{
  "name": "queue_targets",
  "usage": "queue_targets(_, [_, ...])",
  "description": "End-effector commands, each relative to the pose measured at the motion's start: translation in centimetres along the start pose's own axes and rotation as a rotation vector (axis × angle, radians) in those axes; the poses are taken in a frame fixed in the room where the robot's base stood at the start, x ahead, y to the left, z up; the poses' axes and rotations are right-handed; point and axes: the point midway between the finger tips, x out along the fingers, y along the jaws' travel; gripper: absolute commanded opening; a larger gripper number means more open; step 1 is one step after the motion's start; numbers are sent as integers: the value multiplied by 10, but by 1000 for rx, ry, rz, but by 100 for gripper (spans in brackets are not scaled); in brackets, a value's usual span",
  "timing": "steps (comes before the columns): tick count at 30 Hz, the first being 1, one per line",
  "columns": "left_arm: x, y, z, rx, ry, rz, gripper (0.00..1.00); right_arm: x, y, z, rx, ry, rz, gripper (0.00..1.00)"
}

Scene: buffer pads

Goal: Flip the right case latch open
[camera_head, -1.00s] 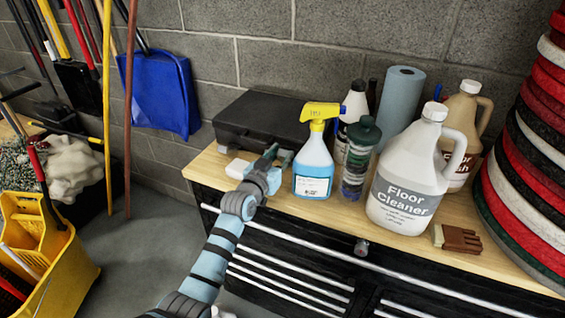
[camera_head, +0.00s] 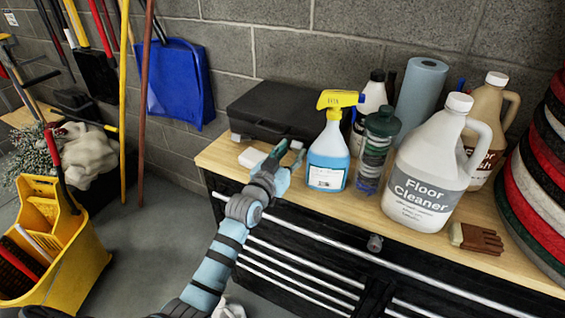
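A dark grey case (camera_head: 285,105) lies closed at the back left of the wooden worktop, against the block wall. A small pale latch (camera_head: 236,137) shows at the left end of its front. The right latch is not clear; my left gripper and the spray bottle are close in front of that part. My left gripper (camera_head: 287,151) is just in front of the case's right half, with its two fingers apart and nothing seen between them. Whether a fingertip touches the case I cannot tell. My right gripper is not in view.
A blue spray bottle (camera_head: 328,150) stands close right of my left gripper. A white block (camera_head: 252,157) lies left of it. A dark-capped bottle (camera_head: 376,150), floor cleaner jug (camera_head: 425,175) and brush (camera_head: 476,238) are further right. The worktop's front edge is bare.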

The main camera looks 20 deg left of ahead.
Motion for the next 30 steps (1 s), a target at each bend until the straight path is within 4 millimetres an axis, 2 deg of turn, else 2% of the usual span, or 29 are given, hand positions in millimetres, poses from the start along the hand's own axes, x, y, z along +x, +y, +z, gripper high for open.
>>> queue_targets(6, [-61,0,1,4,-2,0,37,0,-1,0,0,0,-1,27])
queue_targets(9, [-82,0,1,3,-2,0,37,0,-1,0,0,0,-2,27])
queue_targets(13, [-96,0,1,2,-1,-1,37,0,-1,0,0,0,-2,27])
queue_targets(22, [-98,0,4,2,-15,-1,37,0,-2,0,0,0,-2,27])
queue_targets(23, [-101,1,10,3,-35,-2,37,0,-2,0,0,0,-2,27])
queue_targets(26, [-124,5,48,15,-179,-6,37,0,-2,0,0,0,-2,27])
queue_targets(29, [-167,11,101,32,-400,-15,37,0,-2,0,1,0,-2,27])
queue_targets(30, [-190,12,123,41,-499,-20,37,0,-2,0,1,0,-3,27])
